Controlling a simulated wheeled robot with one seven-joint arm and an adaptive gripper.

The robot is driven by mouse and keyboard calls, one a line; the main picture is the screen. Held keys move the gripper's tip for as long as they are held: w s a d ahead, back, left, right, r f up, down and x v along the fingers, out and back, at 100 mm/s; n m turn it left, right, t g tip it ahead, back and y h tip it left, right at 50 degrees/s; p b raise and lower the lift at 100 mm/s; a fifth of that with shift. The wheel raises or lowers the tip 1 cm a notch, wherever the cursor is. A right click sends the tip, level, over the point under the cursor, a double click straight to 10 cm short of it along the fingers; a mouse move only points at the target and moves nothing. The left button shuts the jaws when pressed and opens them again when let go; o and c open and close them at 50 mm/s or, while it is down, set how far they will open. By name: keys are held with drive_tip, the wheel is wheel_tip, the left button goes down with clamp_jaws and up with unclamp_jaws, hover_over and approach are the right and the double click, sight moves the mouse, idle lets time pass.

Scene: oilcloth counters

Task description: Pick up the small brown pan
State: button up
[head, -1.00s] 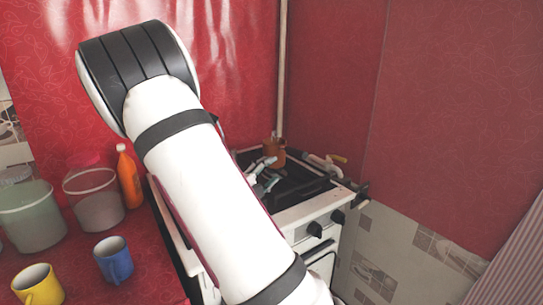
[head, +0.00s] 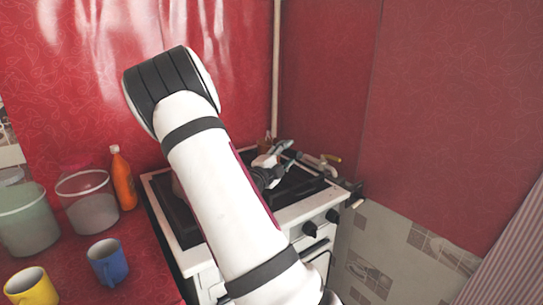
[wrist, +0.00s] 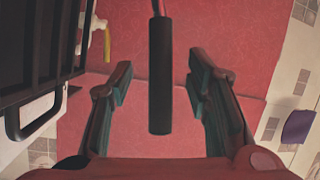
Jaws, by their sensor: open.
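In the head view a small brown vessel (head: 267,139) shows at the back of the stove, mostly hidden behind my gripper (head: 283,156). Another brown shape (head: 178,186) shows just left of my arm on the stove; I cannot tell which is the small brown pan. My gripper is open in the wrist view (wrist: 160,85). A straight black handle (wrist: 160,78) with a pinkish end lies between its fingers, with a gap on each side. The body it belongs to is not clearly shown. A reddish-brown form fills the bottom edge.
The white stove (head: 303,211) has dark grates and knobs. A yellow-levered tap (head: 331,158) is at its back right, near the red wall. An orange bottle (head: 123,180), a grey-green bucket (head: 28,220), a clear bucket (head: 89,205), a blue mug (head: 107,262) and a yellow mug (head: 33,287) stand left.

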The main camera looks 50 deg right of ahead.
drive_tip(key=shift+w+d+r, duration=0.1)
drive_tip(key=shift+w+d, duration=0.1)
drive_tip(key=shift+d, duration=0.9)
clamp_jaws()
drive_tip(key=shift+r, duration=0.1)
drive_tip(key=shift+r, duration=0.1)
drive_tip(key=shift+r, duration=1.4)
drive_tip(key=shift+s+r, duration=0.1)
drive_tip(key=shift+r, duration=0.25)
drive_tip(key=s+a+r, duration=0.1)
drive_tip(key=s+a, duration=0.9)
drive_tip(key=s, duration=0.2)
drive_tip(key=shift+p, duration=0.35)
drive_tip(key=shift+s+r, duration=0.15)
idle(0.4)
